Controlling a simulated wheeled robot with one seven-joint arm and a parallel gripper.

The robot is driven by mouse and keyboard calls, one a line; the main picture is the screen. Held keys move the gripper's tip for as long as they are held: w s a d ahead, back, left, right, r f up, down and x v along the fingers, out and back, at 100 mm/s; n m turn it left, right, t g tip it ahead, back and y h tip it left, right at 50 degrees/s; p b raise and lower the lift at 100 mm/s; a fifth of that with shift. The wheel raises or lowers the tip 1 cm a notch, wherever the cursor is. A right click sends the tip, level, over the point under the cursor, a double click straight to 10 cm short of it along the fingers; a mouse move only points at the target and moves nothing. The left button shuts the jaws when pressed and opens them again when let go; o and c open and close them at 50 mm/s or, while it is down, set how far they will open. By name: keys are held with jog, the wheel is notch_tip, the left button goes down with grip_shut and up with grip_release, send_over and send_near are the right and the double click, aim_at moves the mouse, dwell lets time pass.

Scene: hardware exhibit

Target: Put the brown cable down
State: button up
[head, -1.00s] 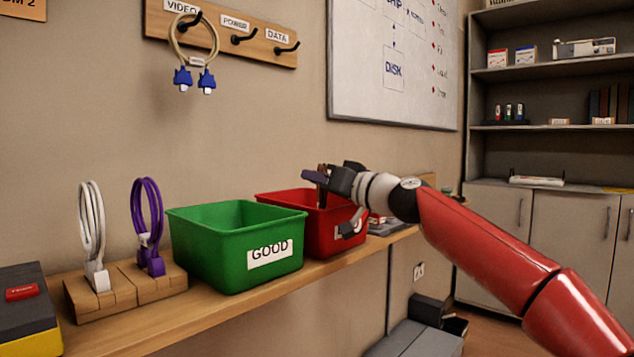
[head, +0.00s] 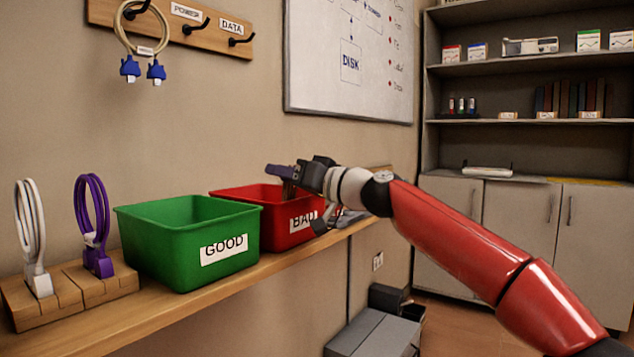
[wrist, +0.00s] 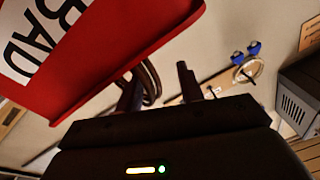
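My gripper (head: 283,177) is at the red bin marked BAD (head: 282,234), with its fingers over the bin's right part, around rim height. The brown cable (wrist: 151,82) shows as dark brown loops between the two fingers (wrist: 158,88) in the wrist view, close to the left finger. The exact contact is in shadow. In the head view the cable is mostly hidden by the gripper. The red bin (wrist: 120,58) fills the upper left of the wrist view.
A green bin marked GOOD (head: 188,245) stands left of the red one on the wooden shelf (head: 190,305). White (head: 32,240) and purple (head: 93,225) cables stand in wooden holders at left. A beige cable with blue plugs (head: 142,48) hangs from a wall hook.

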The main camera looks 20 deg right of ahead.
jog(key=r+b+v, duration=0.1)
jog(key=b+v, duration=0.1)
jog(key=v, duration=0.6)
jog(key=shift+s+f, duration=0.25)
jog(key=shift+f, duration=0.05)
jog(key=shift+d, duration=0.1)
jog(key=o, duration=1.4)
jog(key=b+v, duration=0.1)
jog(key=v, duration=0.7)
